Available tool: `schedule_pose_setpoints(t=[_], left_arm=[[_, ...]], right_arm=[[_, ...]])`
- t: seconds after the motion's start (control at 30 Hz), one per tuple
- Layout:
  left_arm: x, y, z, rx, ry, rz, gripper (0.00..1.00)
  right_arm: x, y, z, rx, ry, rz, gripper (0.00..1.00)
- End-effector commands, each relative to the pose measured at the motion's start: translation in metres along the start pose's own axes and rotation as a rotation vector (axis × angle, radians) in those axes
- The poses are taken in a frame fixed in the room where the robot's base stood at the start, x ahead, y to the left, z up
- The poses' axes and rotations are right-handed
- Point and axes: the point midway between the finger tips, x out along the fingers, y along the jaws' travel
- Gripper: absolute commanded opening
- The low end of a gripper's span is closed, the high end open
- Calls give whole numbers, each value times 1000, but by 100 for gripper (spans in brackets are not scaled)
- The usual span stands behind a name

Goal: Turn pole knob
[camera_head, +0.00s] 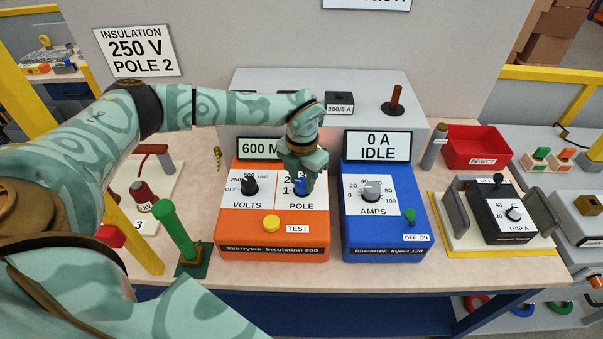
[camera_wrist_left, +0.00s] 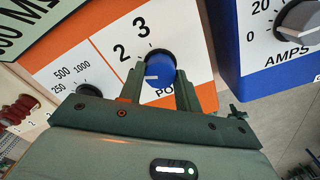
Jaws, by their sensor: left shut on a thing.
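The blue pole knob (camera_wrist_left: 160,66) sits on the white POLE scale of the orange Insulation 200 box (camera_head: 225,225). My left gripper (camera_wrist_left: 160,78) reaches down over it, with one finger on each side, and is shut on it. In the head view the gripper (camera_head: 305,172) covers much of the knob and scale. In the wrist view the numbers 2 and 3 show by the knob, and its white mark is toward the left. Which number it points at is hard to tell. A wall sign (camera_head: 138,51) reads INSULATION 250 V POLE 2. My right gripper is not in view.
The black VOLTS knob (camera_head: 249,186) and yellow TEST button (camera_head: 271,223) are close by on the same box. The blue AMPS box (camera_head: 385,238) stands close on the right. A green post (camera_head: 176,230) stands at the left, and a grey box (camera_head: 260,83) behind.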

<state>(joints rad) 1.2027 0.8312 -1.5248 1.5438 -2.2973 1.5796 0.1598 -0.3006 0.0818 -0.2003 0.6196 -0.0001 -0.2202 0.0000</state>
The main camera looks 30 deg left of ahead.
Motion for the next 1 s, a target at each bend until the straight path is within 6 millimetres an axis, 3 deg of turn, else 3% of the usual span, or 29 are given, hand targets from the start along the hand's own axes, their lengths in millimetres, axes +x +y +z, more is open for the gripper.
schedule_pose_setpoints(t=[0.5, 1.0], left_arm=[[-2, 0, 1, 328, -2, 1, 11], [0, 1, 1, 387, -2, 1, 11]], right_arm=[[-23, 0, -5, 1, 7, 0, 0], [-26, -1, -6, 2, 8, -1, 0]])
